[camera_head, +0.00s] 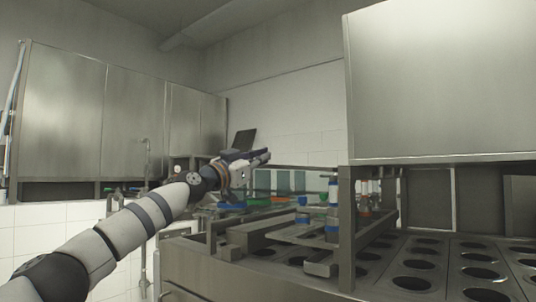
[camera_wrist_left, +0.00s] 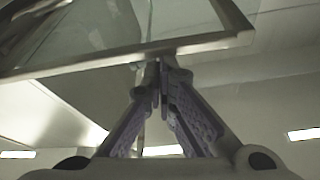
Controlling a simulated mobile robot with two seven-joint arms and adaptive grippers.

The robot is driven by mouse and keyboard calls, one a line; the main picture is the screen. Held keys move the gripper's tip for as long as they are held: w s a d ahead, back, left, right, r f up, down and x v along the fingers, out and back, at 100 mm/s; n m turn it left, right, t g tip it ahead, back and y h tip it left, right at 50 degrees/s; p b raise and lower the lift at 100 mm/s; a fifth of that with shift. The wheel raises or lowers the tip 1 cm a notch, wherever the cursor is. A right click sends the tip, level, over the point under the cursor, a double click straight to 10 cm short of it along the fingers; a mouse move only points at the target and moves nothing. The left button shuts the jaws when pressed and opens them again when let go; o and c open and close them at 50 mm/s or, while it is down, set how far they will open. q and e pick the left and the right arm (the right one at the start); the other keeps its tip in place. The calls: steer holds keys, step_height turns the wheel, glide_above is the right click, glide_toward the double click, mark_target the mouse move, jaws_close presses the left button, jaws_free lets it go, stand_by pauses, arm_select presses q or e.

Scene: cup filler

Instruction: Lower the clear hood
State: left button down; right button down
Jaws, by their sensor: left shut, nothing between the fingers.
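The clear hood (camera_wrist_left: 95,35) shows in the left wrist view as a glass pane with a grey metal frame, tilted across the top. My left gripper (camera_head: 265,155) reaches in from the left in the head view, its fingers shut and empty. In the left wrist view its fingertips (camera_wrist_left: 162,68) meet just at the lower edge of the hood's frame; I cannot tell whether they touch it. In the head view the hood cannot be made out clearly. My right gripper is in neither view.
A steel machine bed with round cup holes (camera_head: 412,284) fills the lower right. A large steel cabinet (camera_head: 440,80) overhangs it, with a steel post (camera_head: 347,230) below. Greenish panels (camera_head: 291,181) stand behind the gripper. Steel wall cabinets (camera_head: 70,110) are at the left.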

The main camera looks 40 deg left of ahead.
arm_select(q)
steer(key=shift+a+f+b, duration=0.1)
steer(key=shift+f+b, duration=0.25)
steer(key=shift+f, duration=0.55)
